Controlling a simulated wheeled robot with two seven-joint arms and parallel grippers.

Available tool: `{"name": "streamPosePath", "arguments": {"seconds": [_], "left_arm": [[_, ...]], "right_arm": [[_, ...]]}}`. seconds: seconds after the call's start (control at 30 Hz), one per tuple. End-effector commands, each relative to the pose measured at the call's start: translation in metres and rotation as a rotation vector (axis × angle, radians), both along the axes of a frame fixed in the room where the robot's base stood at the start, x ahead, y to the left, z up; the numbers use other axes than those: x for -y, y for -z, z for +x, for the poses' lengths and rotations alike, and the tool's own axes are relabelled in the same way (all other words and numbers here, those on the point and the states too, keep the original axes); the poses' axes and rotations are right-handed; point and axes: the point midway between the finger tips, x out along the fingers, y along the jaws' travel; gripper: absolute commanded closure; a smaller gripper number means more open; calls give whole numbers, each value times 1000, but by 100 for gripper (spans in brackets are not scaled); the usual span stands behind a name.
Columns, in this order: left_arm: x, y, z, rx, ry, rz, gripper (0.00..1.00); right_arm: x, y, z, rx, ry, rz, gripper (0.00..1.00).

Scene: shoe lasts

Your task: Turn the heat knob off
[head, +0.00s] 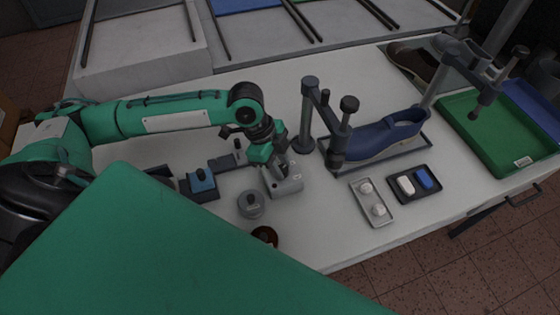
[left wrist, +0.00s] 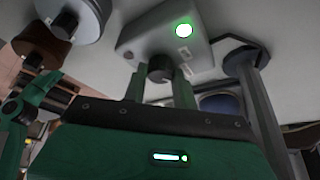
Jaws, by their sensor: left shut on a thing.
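A grey control box (head: 288,181) sits on the white table, just below my left gripper (head: 281,168) in the head view. In the left wrist view the grey box (left wrist: 190,48) shows a lit green lamp (left wrist: 183,30) and a dark knob (left wrist: 159,68) on its face. My left gripper (left wrist: 160,85) has a finger on each side of this knob and is shut on it. The knob's pointer mark is not clear, so its angle cannot be told. My right gripper is not in view.
A round grey pot with a dark knob (head: 251,204) and a brown round item (head: 265,236) stand close by. A dark post (head: 307,115) rises behind the box. A blue shoe (head: 385,137), two small trays and a green tray (head: 490,130) lie to the right.

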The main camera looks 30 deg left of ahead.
Motion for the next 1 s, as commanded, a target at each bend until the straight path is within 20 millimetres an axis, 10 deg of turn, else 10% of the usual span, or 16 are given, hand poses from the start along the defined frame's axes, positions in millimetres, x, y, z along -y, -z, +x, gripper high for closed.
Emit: {"name": "streamPosePath", "arguments": {"seconds": [1.0], "left_arm": [[4, -5, -6, -2, -836, -1, 95]], "right_arm": [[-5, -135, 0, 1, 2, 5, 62]]}}
